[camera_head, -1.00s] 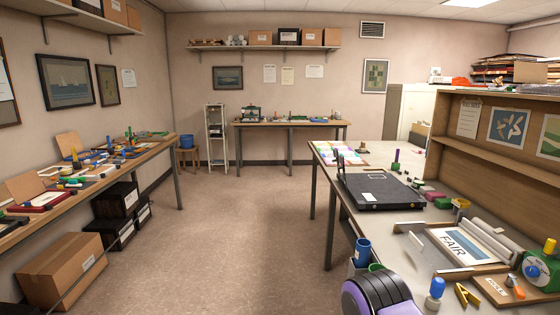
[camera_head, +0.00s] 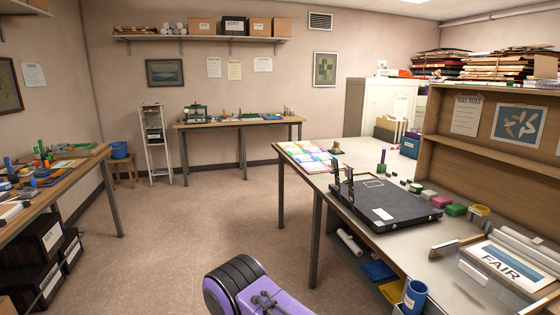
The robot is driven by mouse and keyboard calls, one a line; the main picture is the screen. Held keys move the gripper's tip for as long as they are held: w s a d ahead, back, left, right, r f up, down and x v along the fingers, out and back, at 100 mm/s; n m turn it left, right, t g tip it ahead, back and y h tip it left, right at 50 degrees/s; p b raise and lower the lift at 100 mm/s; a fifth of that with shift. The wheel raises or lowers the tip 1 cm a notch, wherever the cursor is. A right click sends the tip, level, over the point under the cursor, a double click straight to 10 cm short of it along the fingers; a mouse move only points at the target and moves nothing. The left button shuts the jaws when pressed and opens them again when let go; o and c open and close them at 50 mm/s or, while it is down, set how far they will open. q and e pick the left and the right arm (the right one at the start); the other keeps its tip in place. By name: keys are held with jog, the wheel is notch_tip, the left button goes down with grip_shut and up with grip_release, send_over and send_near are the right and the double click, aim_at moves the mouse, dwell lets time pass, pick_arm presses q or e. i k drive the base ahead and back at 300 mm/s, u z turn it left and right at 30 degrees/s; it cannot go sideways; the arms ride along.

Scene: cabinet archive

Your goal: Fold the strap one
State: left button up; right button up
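A flat black case (camera_head: 400,213) lies on the right-hand table, with a white label on its top. Thin dark upright pieces (camera_head: 337,174) stand at its left edge; they may be straps or brackets, and I cannot tell which. No piece is clearly recognisable as a strap. Neither of my grippers shows in this view.
A wooden shelf unit (camera_head: 440,125) stands behind. The floor (camera_head: 190,225) between the tables is clear.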

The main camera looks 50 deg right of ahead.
aim_at(337, 177)
jog(key=z, duration=0.15)
jog(key=i, duration=1.45)
jog(key=z, duration=1.45)
jog(key=i, duration=0.9)
jog(key=z, duration=1.05)
